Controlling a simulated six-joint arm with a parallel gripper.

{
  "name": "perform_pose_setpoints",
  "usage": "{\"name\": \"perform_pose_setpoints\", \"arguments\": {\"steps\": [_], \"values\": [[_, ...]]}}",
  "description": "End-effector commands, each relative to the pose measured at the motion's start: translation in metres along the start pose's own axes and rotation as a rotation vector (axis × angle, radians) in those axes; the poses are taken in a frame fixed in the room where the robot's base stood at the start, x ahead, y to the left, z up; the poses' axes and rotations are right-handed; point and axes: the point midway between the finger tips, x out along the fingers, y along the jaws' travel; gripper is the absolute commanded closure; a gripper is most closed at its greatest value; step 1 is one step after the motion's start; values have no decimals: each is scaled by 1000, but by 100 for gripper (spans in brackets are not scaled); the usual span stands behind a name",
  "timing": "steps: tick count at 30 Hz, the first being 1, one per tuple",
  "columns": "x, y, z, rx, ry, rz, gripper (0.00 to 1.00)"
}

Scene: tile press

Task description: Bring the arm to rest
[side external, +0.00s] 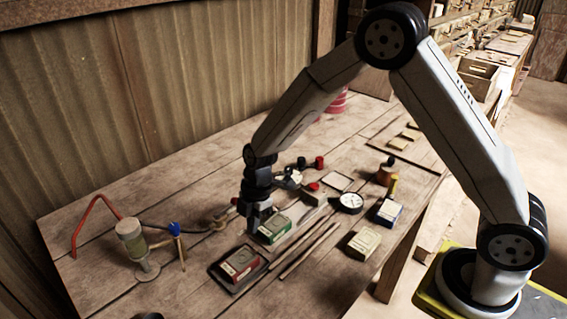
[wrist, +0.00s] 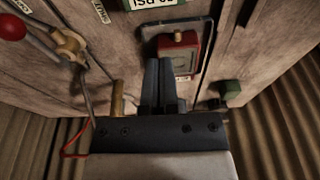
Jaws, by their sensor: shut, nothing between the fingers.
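My gripper (side external: 253,228) is low over the wooden table, just left of a green-and-white box (side external: 275,228); I cannot tell whether it touches the box. In the wrist view the two dark fingers (wrist: 163,65) are together with nothing between them. A red box (side external: 240,263) lies on a dark tray (side external: 216,270) in front of the gripper. The wrist view shows the red box (wrist: 188,50) beside the fingertips, partly hidden by them. My arm is bent high at the elbow and reaches down to the table.
A cream box (side external: 363,243), a blue-sided box (side external: 389,211) and a round gauge (side external: 351,202) stand to the right. Thin wooden strips (side external: 309,250) lie near the middle. A glass-like cylinder (side external: 131,238) and a red bent pipe (side external: 88,212) stand left. A corrugated wall (side external: 190,90) rises behind.

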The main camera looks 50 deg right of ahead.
Motion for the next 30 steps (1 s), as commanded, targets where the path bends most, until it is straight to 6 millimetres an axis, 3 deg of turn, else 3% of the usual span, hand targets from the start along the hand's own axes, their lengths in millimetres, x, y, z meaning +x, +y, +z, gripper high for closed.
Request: {"name": "perform_pose_setpoints", "arguments": {"steps": [20,30], "values": [[-11,-2,0,25,-4,4,100],[-38,-25,20,308,-38,55,100]]}}
